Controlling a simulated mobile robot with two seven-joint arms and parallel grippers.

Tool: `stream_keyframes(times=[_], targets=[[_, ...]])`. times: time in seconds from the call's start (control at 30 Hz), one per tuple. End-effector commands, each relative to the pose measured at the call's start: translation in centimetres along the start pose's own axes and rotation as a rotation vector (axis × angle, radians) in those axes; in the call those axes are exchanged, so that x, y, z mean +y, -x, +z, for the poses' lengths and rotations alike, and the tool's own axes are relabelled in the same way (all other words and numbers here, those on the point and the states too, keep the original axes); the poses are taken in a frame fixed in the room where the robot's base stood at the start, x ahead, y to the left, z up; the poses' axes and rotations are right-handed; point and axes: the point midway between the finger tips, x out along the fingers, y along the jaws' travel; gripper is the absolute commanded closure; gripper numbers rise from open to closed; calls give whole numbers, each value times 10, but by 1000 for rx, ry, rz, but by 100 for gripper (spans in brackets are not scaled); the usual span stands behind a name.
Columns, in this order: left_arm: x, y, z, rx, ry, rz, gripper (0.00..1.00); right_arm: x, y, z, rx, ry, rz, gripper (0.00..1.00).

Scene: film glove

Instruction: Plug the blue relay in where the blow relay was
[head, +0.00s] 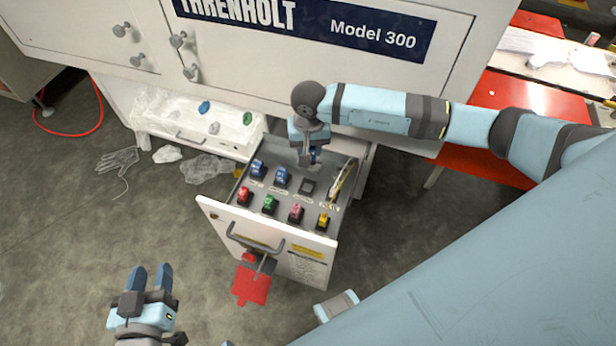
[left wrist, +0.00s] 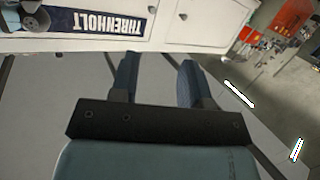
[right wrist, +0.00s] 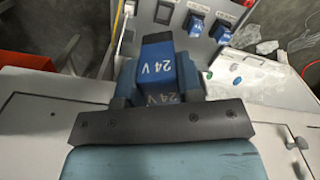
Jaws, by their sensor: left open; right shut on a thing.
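My right gripper (head: 315,155) is shut on a blue relay (right wrist: 158,62) marked 24 V and holds it above the back right of the open drawer; the relay is mostly hidden in the head view. A dark, empty square socket (head: 307,187) lies in the drawer's back row, just in front of the held relay; it also shows in the right wrist view (right wrist: 163,12). Two blue relays (head: 258,168) (head: 281,177) sit to its left. My left gripper (head: 151,278) is open and empty, left of the drawer and well away from it.
Red (head: 243,195), green (head: 270,204), pink (head: 296,212) and yellow (head: 323,220) relays fill the drawer's front row. A clear-lined tray (head: 165,108) with loose small parts stands behind left. A red tag (head: 252,285) hangs at the drawer handle (head: 255,243).

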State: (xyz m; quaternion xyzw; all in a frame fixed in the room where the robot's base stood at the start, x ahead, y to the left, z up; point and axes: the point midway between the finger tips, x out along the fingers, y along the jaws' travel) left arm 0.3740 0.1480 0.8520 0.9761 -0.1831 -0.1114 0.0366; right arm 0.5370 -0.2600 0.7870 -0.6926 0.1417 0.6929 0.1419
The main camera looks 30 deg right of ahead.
Motion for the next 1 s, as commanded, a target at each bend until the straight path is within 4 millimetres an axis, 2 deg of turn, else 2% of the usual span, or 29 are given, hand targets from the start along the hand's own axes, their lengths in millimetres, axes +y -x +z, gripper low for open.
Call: stream_keyframes(times=[0.03, 0.3, 0.5, 0.7, 1.0], targets=[[1, -7, 17, 33, 5, 12, 57, -1, -32, -7, 0, -35, -1, 95], [13, -16, 28, 188, 38, 76, 57, -2, -107, -39, -2, -218, -1, 95], [21, -15, 34, 290, 63, 122, 57, 0, -155, -59, -1, -342, -1, 95], [26, -12, 34, 351, 79, 151, 57, 2, -179, -70, 1, -417, 0, 95], [28, -10, 30, 368, 84, 160, 57, 3, -182, -73, 1, -441, 0, 95]])
